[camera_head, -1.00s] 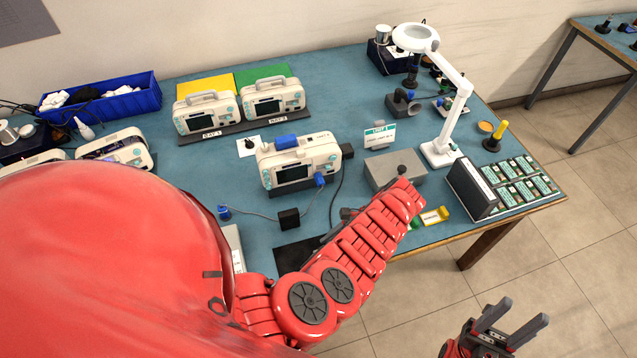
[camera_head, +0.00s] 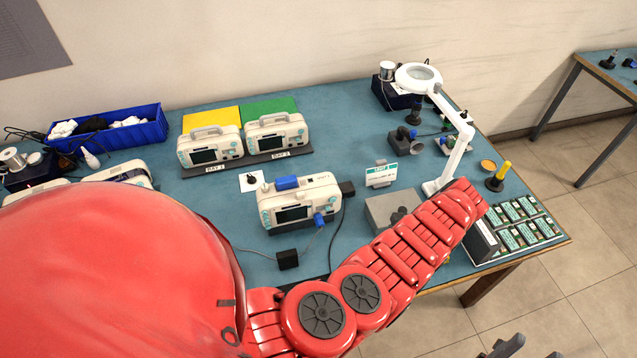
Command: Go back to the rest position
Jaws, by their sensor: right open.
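My right gripper (camera_head: 537,347) shows only in part at the bottom edge, right of centre. Its dark fingertips stand apart with nothing visible between them. It is in front of the workbench (camera_head: 355,135), over the floor, and its base is cut off by the frame. A red jointed arm link of mine crosses the bench front from lower left to the right. It covers part of the grey box (camera_head: 380,210) and the bench edge. My left gripper is not in view.
A monitor (camera_head: 300,204) with a blue plug and cable stands mid-bench. Two monitors stand behind it on the bay stand. A white magnifier lamp (camera_head: 455,155) and a rack of green boards (camera_head: 515,225) are at the right, close to my arm. Floor at lower right is clear.

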